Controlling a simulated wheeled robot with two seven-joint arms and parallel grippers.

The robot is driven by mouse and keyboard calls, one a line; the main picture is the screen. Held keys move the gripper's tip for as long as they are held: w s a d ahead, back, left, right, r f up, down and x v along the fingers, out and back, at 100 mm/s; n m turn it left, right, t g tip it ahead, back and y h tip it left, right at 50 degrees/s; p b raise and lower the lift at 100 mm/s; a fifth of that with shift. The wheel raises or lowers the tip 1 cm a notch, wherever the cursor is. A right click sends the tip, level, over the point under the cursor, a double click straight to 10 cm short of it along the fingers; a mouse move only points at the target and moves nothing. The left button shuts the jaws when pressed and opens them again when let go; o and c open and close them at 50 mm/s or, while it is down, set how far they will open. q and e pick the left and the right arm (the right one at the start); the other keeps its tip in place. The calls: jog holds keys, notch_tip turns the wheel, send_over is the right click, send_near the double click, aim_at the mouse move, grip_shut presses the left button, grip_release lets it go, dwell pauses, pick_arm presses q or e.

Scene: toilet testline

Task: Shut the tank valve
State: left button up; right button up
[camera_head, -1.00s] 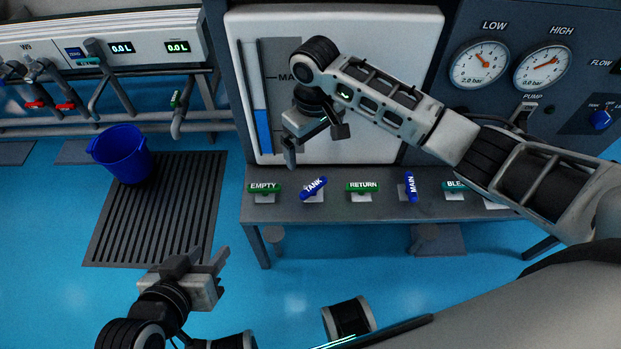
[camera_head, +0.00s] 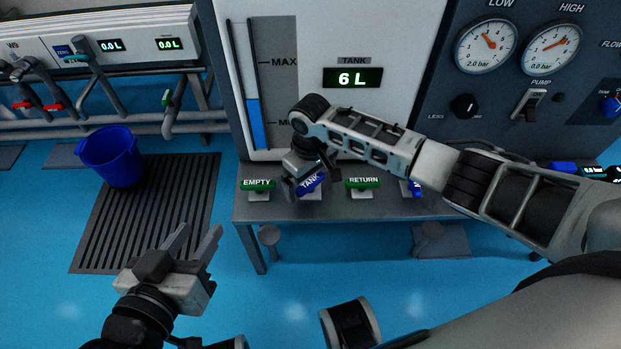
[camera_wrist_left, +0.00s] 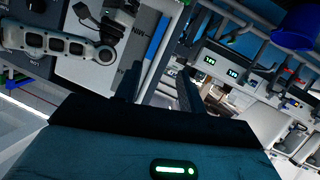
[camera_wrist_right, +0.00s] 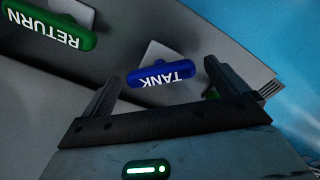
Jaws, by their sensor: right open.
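The blue TANK valve handle (camera_head: 311,182) sits on the front shelf between the green EMPTY handle (camera_head: 257,185) and the green RETURN handle (camera_head: 363,183). It is tilted, its right end higher in the head view. My right gripper (camera_wrist_right: 163,82) is open, and the TANK handle (camera_wrist_right: 160,73) shows between its fingertips in the right wrist view. I cannot tell whether the fingers touch it. In the head view the right gripper partly covers the handle. My left gripper (camera_head: 195,240) is open and empty, low at left, away from the valves.
The tank display (camera_head: 352,77) reads 6 L, beside a blue level gauge (camera_head: 256,122). A blue MAIN handle (camera_head: 416,188) is partly behind my right forearm. A blue bucket (camera_head: 112,157) stands at left by a floor grate (camera_head: 150,225). Pressure gauges (camera_head: 486,46) are at upper right.

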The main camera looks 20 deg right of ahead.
jog(key=shift+c, duration=0.9)
jog(key=c, duration=0.8)
pick_arm(q)
jog(key=shift+s+f, duration=0.15)
jog(key=shift+f, duration=0.05)
